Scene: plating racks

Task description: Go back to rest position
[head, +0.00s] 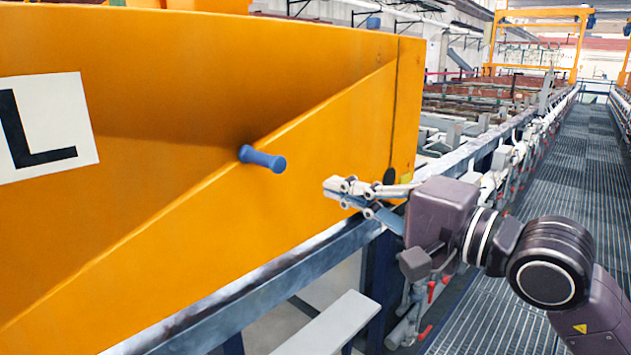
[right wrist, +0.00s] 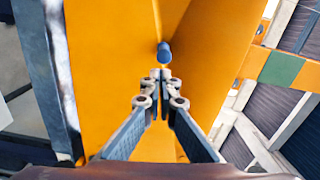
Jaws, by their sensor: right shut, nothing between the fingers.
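My right gripper (head: 332,190) reaches in from the right in the head view, in front of the orange panel (head: 330,120). Its fingers are together with nothing between them. It also shows in the right wrist view (right wrist: 161,75), fingertips closed. A blue peg-like handle (head: 262,159) sticks out of the orange panel, left of and slightly above the fingertips in the head view. In the right wrist view the blue handle (right wrist: 164,52) lies just beyond the fingertips, and a gap shows between them in the head view. My left gripper is not in view.
A white sign with a black L (head: 45,128) is on the orange panel. A blue-grey rail (head: 280,285) runs below it, with a light grey plank (head: 330,325) lower down. A grated walkway (head: 560,165) runs back at the right, clear of objects. An orange gantry (head: 541,13) stands far back.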

